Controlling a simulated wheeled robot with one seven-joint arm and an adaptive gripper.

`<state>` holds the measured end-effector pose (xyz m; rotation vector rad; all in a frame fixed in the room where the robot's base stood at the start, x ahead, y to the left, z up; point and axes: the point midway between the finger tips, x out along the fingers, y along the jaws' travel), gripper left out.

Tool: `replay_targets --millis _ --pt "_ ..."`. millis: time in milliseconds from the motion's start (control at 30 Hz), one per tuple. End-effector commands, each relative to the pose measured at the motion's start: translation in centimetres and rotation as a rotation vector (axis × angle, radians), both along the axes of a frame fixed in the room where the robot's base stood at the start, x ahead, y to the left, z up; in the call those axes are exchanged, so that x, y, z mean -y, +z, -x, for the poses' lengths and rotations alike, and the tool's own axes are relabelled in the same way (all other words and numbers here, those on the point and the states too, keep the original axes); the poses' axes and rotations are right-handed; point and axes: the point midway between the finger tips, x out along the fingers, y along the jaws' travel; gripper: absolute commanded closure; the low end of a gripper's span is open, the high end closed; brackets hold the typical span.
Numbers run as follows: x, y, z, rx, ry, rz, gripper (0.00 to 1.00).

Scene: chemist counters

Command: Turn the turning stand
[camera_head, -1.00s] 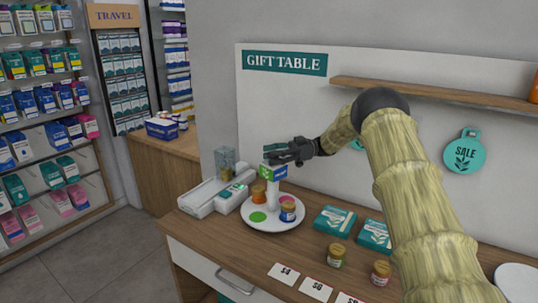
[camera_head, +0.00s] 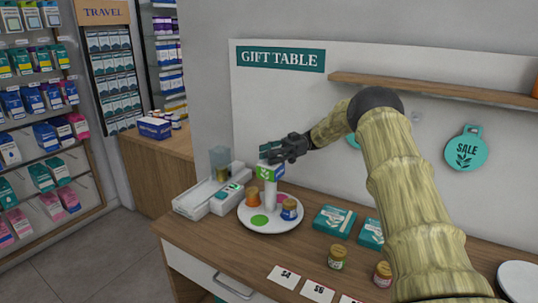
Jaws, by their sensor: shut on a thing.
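The turning stand is a white round plate (camera_head: 284,225) on the counter, with a white post (camera_head: 270,196) in its middle. A block sign (camera_head: 268,172) with a green face and a white "3" tops the post. My gripper (camera_head: 270,153) is at the top of the post and is shut on the sign block; its dark fingers partly hide the block's top. On the plate stand an orange jar (camera_head: 252,196) at the left and a blue-labelled jar (camera_head: 289,210) at the right. A green dot (camera_head: 259,221) marks the front of the plate.
A white device (camera_head: 207,197) with a clear bin stands left of the plate. Teal boxes (camera_head: 334,221), two jars and price cards (camera_head: 284,277) lie to the right and front. A wall shelf (camera_head: 430,91) is above. My arm covers the right side.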

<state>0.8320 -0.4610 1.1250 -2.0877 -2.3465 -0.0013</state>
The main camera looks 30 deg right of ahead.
Motion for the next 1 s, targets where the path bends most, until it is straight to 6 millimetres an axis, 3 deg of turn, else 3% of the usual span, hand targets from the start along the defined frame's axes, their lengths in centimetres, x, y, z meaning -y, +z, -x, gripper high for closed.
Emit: replay_targets --millis 267,300,400,767,1000 --pt "0.2 0.3 0.0 0.005 -0.004 -0.001 1.00" --pt "0.2 0.3 0.0 0.005 -0.004 -0.001 0.55" --pt "0.1 0.2 0.0 0.004 -0.004 0.000 0.42" --pt "0.0 0.4 -0.1 0.002 -0.001 0.000 0.42" --pt "0.0 3.3 -0.1 0.005 -0.001 -0.001 0.42"
